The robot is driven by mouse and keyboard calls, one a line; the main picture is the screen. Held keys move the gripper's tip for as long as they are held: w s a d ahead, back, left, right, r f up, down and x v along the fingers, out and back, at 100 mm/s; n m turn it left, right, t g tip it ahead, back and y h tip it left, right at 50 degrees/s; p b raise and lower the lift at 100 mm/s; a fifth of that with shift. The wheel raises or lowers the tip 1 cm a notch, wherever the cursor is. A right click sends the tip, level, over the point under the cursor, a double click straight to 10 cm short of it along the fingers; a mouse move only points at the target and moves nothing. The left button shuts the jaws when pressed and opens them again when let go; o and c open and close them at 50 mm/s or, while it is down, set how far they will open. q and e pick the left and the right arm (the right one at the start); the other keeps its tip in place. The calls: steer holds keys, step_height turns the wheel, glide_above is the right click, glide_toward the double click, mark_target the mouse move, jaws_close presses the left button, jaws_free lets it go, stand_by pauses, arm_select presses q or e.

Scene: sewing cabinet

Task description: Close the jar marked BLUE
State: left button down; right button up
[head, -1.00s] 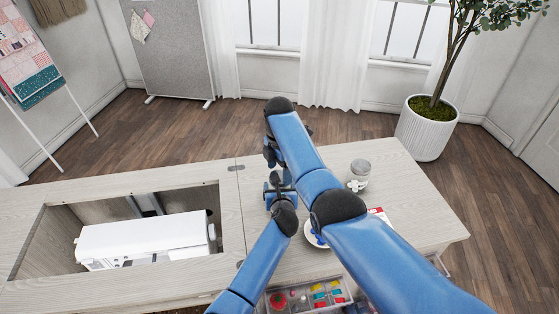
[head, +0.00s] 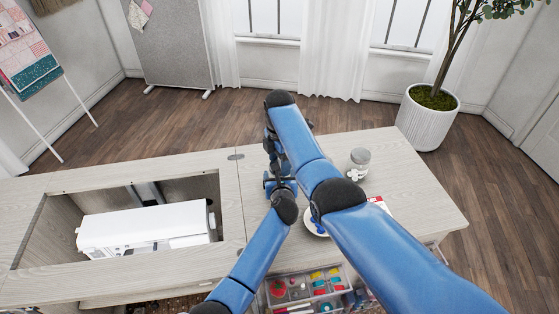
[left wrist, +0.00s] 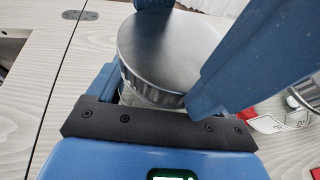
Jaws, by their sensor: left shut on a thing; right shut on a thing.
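In the left wrist view a glass jar (left wrist: 150,97) stands upright, with a round silver metal lid (left wrist: 165,48) on its mouth. My left gripper (head: 281,184) is shut around the jar's body, low in front of the robot. My right gripper (head: 273,152) comes down from above and is shut on the lid; one blue finger (left wrist: 245,60) shows at the lid's right side in the left wrist view. No mark on this jar can be read. My arms hide most of it in the head view.
A second jar (head: 358,164) with pale contents stands to the right on the cabinet top (head: 415,185). A white dish (head: 310,225) and a red-and-white card (head: 379,202) lie partly behind my right arm. A white sewing machine (head: 140,233) sits in the left opening. A sorted drawer (head: 270,303) is open in front.

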steer(key=m, duration=0.2)
steer(key=shift+m, duration=0.4)
steer(key=o, duration=1.2)
steer(key=shift+c, duration=0.2)
steer(key=shift+r, duration=2.25)
steer(key=shift+c, duration=0.2)
